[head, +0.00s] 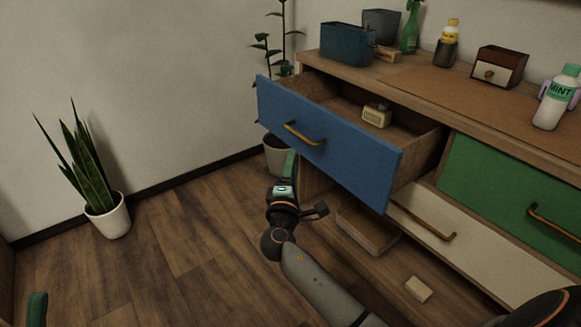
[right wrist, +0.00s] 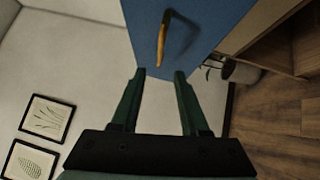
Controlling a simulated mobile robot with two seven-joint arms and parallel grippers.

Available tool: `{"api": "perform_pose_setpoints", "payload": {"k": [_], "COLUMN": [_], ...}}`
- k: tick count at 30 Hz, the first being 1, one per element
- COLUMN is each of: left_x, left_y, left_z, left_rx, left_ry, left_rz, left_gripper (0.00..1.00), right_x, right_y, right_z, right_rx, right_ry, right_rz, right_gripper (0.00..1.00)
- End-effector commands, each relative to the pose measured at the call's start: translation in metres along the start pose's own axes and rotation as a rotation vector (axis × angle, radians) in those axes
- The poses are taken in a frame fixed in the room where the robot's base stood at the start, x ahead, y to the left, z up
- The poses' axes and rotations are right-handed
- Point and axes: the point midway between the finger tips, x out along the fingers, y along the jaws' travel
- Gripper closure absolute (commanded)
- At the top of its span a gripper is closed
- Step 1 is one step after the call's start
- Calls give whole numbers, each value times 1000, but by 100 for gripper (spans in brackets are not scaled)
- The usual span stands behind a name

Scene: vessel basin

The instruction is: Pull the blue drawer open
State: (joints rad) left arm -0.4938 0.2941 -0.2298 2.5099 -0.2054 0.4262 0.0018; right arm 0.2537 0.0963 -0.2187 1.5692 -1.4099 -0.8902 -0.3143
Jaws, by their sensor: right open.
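The blue drawer (head: 335,150) stands pulled well out of the dresser, its inside showing. Its brass handle (head: 304,134) is on the front face. In the right wrist view the blue front (right wrist: 190,22) and the handle (right wrist: 162,40) lie just beyond the fingertips. My right gripper (head: 291,160) is in front of the drawer, below the handle. Its two green fingers (right wrist: 160,74) are open and empty, apart from the handle. A green fingertip of my left gripper (head: 37,308) shows at the lower left; its jaw opening is hidden.
A small cream object (head: 376,115) lies in the drawer. A green drawer (head: 510,190) and a white drawer (head: 470,256) are at right. Bottles and boxes stand on the dresser top (head: 440,88). A potted plant (head: 108,220) stands left; the floor between is clear.

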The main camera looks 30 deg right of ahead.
Motion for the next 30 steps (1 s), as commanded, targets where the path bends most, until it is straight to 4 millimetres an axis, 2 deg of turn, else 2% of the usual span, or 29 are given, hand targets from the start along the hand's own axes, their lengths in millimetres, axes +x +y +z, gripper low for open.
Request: {"api": "perform_pose_setpoints", "payload": {"k": [24,28,30], "left_x": [-2,-2,-2], "left_y": [1,1,1], "left_z": [2,2,2], "left_rx": [-1,-1,-1], "left_ry": [-5,-7,-6], "left_rz": [4,4,3], "left_gripper": [45,45,45], "right_x": [2,-7,-22], "right_y": [-2,-6,-9], "right_z": [1,-7,-17], "right_rx": [2,57,138], "right_ry": [4,81,187], "right_rz": [-1,-16,-35], "right_gripper": [55,55,55]}}
